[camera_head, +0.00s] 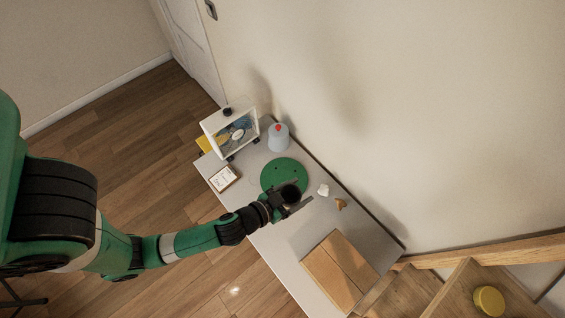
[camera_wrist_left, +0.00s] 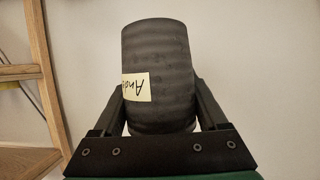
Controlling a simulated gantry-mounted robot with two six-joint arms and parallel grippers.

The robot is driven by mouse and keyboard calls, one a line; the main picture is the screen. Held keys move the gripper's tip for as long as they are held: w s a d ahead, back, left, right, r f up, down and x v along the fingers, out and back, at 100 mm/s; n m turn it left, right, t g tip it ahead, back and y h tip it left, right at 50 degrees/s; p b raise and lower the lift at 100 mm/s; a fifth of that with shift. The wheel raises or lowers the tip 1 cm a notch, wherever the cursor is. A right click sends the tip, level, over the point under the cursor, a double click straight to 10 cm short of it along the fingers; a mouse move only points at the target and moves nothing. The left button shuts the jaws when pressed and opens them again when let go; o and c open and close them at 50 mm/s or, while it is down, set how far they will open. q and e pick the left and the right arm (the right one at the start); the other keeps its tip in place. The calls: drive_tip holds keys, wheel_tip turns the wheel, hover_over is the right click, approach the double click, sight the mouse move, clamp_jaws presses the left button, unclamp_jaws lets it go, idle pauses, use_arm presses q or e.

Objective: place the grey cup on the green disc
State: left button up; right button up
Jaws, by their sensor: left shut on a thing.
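The grey cup (camera_wrist_left: 156,72) is dark, ribbed and carries a pale paper label with handwriting. My left gripper (camera_head: 291,200) is shut on it, with one finger on each side of the cup in the left wrist view (camera_wrist_left: 158,112). In the head view the cup (camera_head: 291,193) appears over the near right edge of the green disc (camera_head: 283,171). The disc lies on the grey table and has small dark holes. I cannot tell how high the cup is above it. My right gripper is not in view.
A bluish container with a red top (camera_head: 278,138) and a white framed box (camera_head: 231,130) stand beyond the disc. A small labelled box (camera_head: 224,178) lies to its left. Small white (camera_head: 323,190) and tan (camera_head: 341,204) pieces and wooden boards (camera_head: 338,272) lie to the right.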

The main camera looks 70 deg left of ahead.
use_arm(q)
drive_tip(key=w+a+f+n+g+y+b, duration=0.1)
drive_tip(key=a+f+b, duration=0.3)
drive_tip(key=f+b, duration=0.7)
drive_tip(key=w+a+f+n+g+y+b, duration=0.1)
drive_tip(key=a+f+n+y+b, duration=0.2)
drive_tip(key=f+b, duration=0.8)
drive_tip(key=a+b, duration=0.2)
drive_tip(key=b, duration=0.2)
drive_tip(key=shift+y+b, duration=0.4)
drive_tip(key=shift+w, duration=0.1)
drive_tip(key=b, duration=0.3)
hover_over(287, 174)
drive_tip(key=f, duration=0.9)
drive_tip(key=shift+d+f, duration=0.2)
drive_tip(key=f+b, duration=0.1)
drive_tip(key=f, duration=0.1)
drive_tip(key=f+b, duration=0.1)
drive_tip(key=shift+a+f, duration=0.2)
drive_tip(key=shift+f, duration=0.2)
drive_tip(key=shift+r, duration=0.1)
